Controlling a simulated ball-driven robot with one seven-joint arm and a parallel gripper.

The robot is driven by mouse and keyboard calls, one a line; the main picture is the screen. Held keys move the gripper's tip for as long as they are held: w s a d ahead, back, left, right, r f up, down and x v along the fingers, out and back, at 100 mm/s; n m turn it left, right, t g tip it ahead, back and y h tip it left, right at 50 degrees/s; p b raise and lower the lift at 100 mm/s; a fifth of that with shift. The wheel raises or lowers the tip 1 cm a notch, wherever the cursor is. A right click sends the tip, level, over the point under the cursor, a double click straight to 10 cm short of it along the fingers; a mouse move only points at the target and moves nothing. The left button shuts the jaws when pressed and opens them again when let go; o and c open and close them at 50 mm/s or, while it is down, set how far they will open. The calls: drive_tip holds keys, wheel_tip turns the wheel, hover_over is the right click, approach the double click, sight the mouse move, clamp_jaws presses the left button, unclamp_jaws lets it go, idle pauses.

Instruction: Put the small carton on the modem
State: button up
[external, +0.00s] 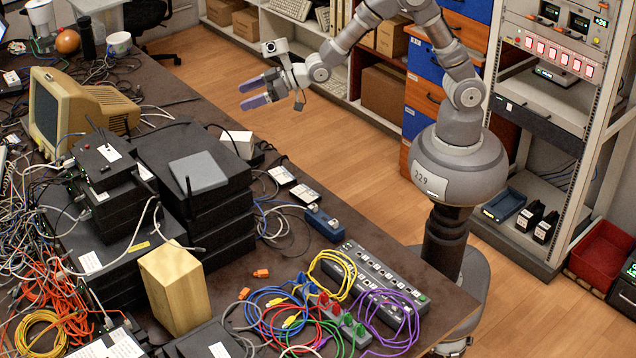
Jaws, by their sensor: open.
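My gripper (243,95) is open and empty, held in the air past the far edge of the table, with its fingers pointing left. A small white box (237,144), possibly the small carton, stands behind the black stack, below my gripper in the picture and apart from it. A larger tan box (175,288) stands upright near the front; I cannot tell whether it is carton or wood. A black device with a white label and small lights (103,160), possibly the modem, lies on top of the left stack of black boxes.
A stack of black boxes (205,215) with a grey flat box (198,172) on top fills the middle. A beige monitor (70,110), tangled cables and a power strip (365,280) crowd the table (440,315). A rack (540,130) stands at right.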

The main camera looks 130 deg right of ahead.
drive_tip(key=w+a+r+n+t+y, duration=0.1)
drive_tip(key=a+r+n+y, duration=0.1)
drive_tip(key=a+r, duration=1)
drive_tip(key=w+a+r+n+t+y, duration=0.15)
drive_tip(key=a+r, duration=0.55)
drive_tip(key=r, duration=0.8)
drive_tip(key=s+a+r+n+y, duration=0.2)
drive_tip(key=s+a+r+y, duration=0.2)
drive_tip(key=s+a+r, duration=1)
wheel_tip(320, 180, up, 4)
drive_tip(key=shift+s+a+r+t, duration=0.1)
drive_tip(key=shift+s+a+t, duration=0.3)
drive_tip(key=shift+a+t, duration=0.1)
drive_tip(key=shift+n, duration=0.25)
